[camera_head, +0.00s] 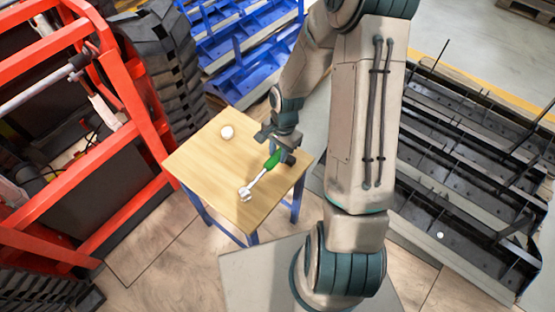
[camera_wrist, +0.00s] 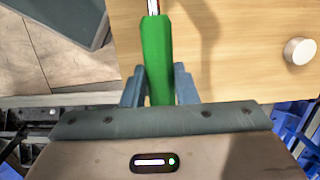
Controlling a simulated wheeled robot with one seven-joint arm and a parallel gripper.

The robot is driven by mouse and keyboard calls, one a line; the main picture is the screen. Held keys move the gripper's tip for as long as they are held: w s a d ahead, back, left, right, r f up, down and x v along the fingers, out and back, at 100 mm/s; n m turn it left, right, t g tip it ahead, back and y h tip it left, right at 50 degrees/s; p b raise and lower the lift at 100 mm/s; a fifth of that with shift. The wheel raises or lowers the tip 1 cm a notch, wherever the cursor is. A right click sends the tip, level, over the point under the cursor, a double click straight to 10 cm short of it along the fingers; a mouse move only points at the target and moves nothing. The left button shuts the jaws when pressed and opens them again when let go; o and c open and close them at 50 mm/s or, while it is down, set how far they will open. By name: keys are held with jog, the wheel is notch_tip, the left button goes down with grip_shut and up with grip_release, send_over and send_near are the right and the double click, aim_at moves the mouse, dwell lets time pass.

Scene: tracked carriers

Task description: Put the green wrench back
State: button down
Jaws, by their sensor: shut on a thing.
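The green wrench (camera_head: 272,161) has a green handle and a metal head that points toward the front left of a small wooden table (camera_head: 192,158). In the wrist view its green handle (camera_wrist: 156,55) runs up between my two fingers, and only a bit of the metal shaft shows at the top edge. My gripper (camera_head: 278,151) is shut on the handle over the right part of the table. It also shows in the wrist view (camera_wrist: 159,85). I cannot tell whether the wrench touches the tabletop or is just above it.
A small white round object (camera_head: 227,132) stands on the table's far left part; it also shows in the wrist view (camera_wrist: 299,51). A red frame (camera_head: 128,95) stands left, blue racks (camera_head: 240,50) behind, and black racks (camera_head: 470,150) right. The table's left half is mostly clear.

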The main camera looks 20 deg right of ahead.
jog(key=shift+f, duration=2)
jog(key=c, duration=1.1)
grip_release()
jog(key=shift+c, duration=0.2)
jog(key=shift+r, duration=0.15)
jog(key=r, duration=0.4)
jog(key=d+r, duration=0.1)
jog(key=r, duration=0.3)
jog(key=r+p, duration=0.1)
jog(key=r, duration=0.2)
jog(key=shift+w+d+r, duration=0.2)
jog(key=shift+w+r, duration=0.15)
jog(key=shift+r, duration=0.05)
jog(key=s+a+r+n+t, duration=0.1)
jog(key=s+r+n, duration=0.4)
jog(key=s+r, duration=0.2)
jog(key=s+r+n+t+h, duration=0.1)
jog(key=s+r+n, duration=0.4)
jog(key=r, duration=0.6)
jog(key=shift+s+a+r+n+t, duration=0.35)
jog(key=shift+s+t, duration=0.25)
jog(key=shift+s, duration=0.6)
